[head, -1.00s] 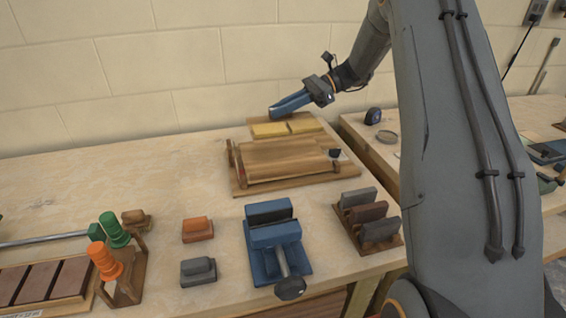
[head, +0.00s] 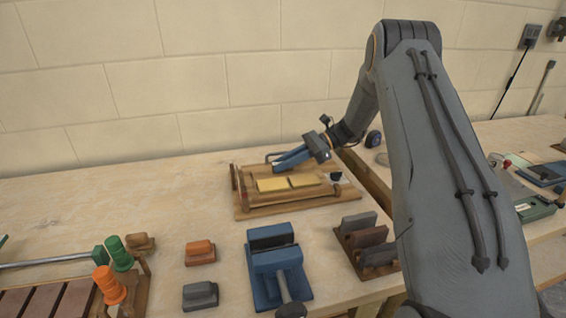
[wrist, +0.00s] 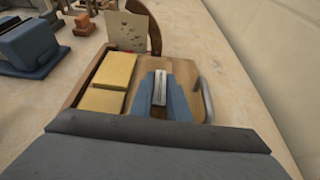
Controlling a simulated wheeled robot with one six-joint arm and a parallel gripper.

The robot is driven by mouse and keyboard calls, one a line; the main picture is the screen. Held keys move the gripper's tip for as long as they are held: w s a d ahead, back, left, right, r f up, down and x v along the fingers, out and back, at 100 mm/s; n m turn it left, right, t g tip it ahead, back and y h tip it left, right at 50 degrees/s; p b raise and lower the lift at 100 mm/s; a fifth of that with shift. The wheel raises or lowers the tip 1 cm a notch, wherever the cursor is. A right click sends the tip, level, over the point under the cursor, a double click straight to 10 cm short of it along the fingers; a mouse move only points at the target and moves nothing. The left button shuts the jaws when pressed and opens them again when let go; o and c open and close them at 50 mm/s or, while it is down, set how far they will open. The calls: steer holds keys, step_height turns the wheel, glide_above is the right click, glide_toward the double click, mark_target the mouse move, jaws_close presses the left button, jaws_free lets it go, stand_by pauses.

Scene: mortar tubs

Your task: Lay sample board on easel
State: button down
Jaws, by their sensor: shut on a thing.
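The sample board (wrist: 184,68) is a wooden board with two yellow patches (head: 290,183). My gripper (head: 290,160) is shut on it at its far side. In the wrist view, the blue fingers (wrist: 160,90) close around a pale metal piece, with a grey loop handle (wrist: 207,100) to their right. The board lies over the wooden easel (head: 243,208) in the head view, with its patches inside the easel's outline. I cannot tell whether the board rests fully on the easel. The board hides much of the easel's middle.
A blue vise (head: 275,262) stands in front of the easel. A rack of grey and brown blocks (head: 366,240) is at its front right. An orange block (head: 200,252) and a grey block (head: 200,295) lie left of the vise. The bench behind and left of the easel is clear.

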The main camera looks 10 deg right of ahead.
steer(key=c, duration=1.7)
jaws_free()
steer(key=shift+f, duration=0.1)
steer(key=shift+r, duration=0.2)
steer(key=b+v, duration=0.3)
steer(key=v, duration=0.8)
steer(key=shift+d+f+b, duration=0.1)
steer(key=shift+f+b, duration=0.05)
steer(key=shift+b, duration=0.15)
steer(key=shift+d+r, duration=0.25)
steer(key=shift+d, duration=0.15)
steer(key=shift+s, duration=0.1)
